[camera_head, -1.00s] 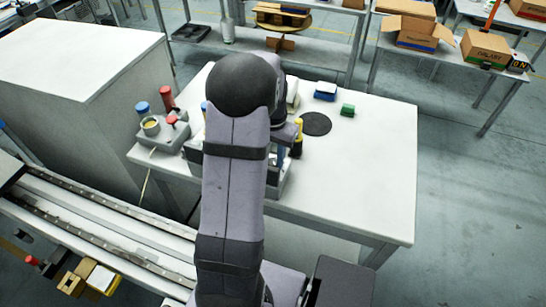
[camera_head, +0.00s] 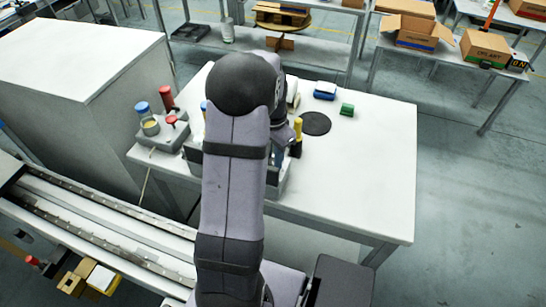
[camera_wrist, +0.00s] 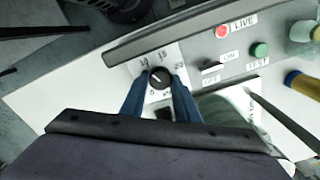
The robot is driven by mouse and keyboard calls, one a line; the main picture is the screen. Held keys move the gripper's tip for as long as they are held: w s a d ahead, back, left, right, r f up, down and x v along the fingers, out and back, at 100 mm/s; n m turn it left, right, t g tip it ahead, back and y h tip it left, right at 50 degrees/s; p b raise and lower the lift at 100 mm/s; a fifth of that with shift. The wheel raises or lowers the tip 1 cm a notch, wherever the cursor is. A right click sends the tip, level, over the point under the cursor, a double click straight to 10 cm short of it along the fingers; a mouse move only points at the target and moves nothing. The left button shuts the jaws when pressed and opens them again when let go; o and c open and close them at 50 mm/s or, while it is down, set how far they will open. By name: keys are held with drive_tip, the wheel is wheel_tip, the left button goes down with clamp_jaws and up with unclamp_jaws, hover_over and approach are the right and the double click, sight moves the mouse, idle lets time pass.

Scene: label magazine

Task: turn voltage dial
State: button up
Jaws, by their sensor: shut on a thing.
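The voltage dial (camera_wrist: 159,78) is a round black knob with a pale pointer mark. It sits on a white scale plate with printed numbers, on a grey panel in the wrist view. My gripper (camera_wrist: 161,74) has its two blue fingers on either side of the knob, shut on it. The pointer tilts toward the upper left, but the exact reading is too small to tell. In the head view, my arm hides the dial and the gripper's tips; part of the grey panel unit (camera_head: 285,180) shows beside the arm.
Right of the dial are an ON/OFF switch (camera_wrist: 211,68), a red LIVE lamp (camera_wrist: 222,31) and a green button (camera_wrist: 260,50). A yellow-handled tool (camera_head: 298,128) stands close to my wrist. A grey holder (camera_head: 160,138) with bottles stands left. The table's right side is clear.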

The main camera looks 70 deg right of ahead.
sight(273, 161)
drive_tip(key=shift+d+r, duration=0.1)
drive_tip(key=o, duration=1)
drive_tip(key=shift+r+b, duration=1.15)
drive_tip(key=shift+r, duration=2.5)
